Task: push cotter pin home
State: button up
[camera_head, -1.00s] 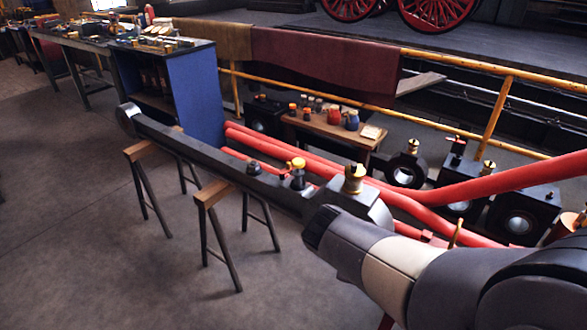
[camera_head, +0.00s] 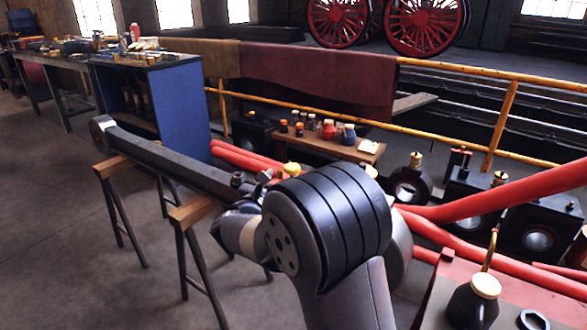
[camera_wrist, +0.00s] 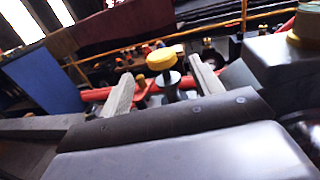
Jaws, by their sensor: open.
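A long dark rod (camera_head: 170,165) lies across wooden trestles. A yellow-capped piece (camera_head: 292,168) shows beside my arm near the rod's right part. In the wrist view the yellow cap (camera_wrist: 160,59) sits on a grey stem with a flange, between and beyond the fingers of my gripper (camera_wrist: 160,72). The gripper is open, and I see no contact with the cap. I cannot tell whether this piece is the cotter pin. A dark bolt-like fitting (camera_head: 237,179) stands on the rod left of my wrist. My arm hides the rod's right end in the head view.
Two trestles (camera_head: 185,214) stand on open floor at left. Behind are red pipes (camera_head: 240,155), a small table (camera_head: 312,144) with jars, and a yellow railing (camera_head: 440,132). A red surface (camera_head: 440,290) with an oil can (camera_head: 475,300) is at lower right.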

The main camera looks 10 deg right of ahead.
aim_at(295, 165)
jog(key=b+x, duration=0.1)
jog(key=x, duration=0.8)
jog(key=shift+s, duration=0.1)
jog(key=shift+c, duration=0.3)
grip_shut()
jog(key=shift+f+b, duration=1.55)
jog(key=shift+f, duration=0.8)
jog(key=shift+c, duration=1.3)
grip_release()
jog(key=o, duration=0.3)
jog(key=shift+r, duration=0.1)
jog(key=p+v, duration=0.2)
jog(key=v, duration=0.8)
jog(key=shift+s+a, duration=0.2)
jog(key=shift+s, duration=0.15)
